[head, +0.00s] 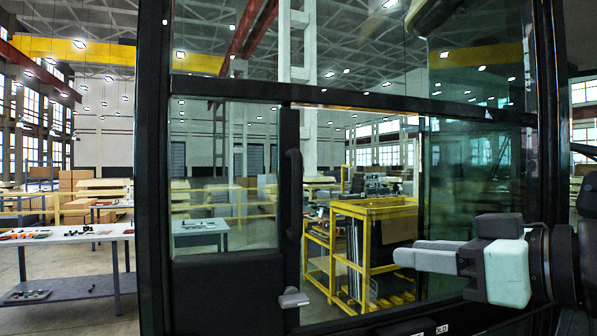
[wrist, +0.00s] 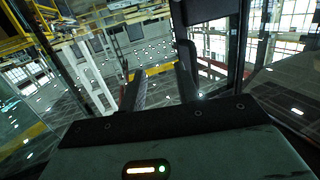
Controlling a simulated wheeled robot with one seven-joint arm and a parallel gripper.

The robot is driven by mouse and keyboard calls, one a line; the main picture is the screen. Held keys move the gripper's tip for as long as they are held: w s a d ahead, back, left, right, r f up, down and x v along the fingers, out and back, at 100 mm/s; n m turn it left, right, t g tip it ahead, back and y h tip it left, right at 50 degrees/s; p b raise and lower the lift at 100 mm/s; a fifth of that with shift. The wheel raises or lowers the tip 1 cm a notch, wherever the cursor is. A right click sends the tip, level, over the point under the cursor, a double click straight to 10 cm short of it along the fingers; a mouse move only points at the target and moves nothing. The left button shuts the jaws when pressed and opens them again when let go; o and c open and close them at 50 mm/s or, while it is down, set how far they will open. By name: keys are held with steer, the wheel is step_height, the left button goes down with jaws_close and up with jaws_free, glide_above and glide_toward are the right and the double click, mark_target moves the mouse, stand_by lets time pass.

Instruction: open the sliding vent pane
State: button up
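The sliding vent pane (head: 225,180) is a tinted glass pane on the left of the lower window. Its dark upright stile carries a dark vertical bar handle (head: 291,192). To the right of the stile, the window area looks clear and untinted, and I see a gap there. A small grey latch-like piece (head: 293,298) sits low by the stile. My gripper (head: 400,257) is at the right, pointing left, well apart from the handle. The wrist view shows its two dark fingers (wrist: 160,88) spread with nothing between them. I cannot make out the handle in that view.
A dark crossbar (head: 350,98) runs above the pane, and dark posts (head: 152,170) frame the window. Beyond stand a yellow trolley (head: 375,208) and a grey table with small items (head: 70,235). The space between my gripper and the handle looks free.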

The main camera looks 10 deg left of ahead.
mark_target(301, 195)
step_height(301, 195, up, 6)
steer(key=s+a+n+g+y+p, duration=0.1)
steer(key=s+n+g+y, duration=0.1)
steer(key=s+n+y, duration=0.1)
steer(key=shift+m, duration=0.3)
steer(key=p+x, duration=0.5)
steer(key=x, duration=1.2)
steer(key=shift+s+a, duration=0.1)
steer(key=shift+a, duration=0.05)
jaws_close()
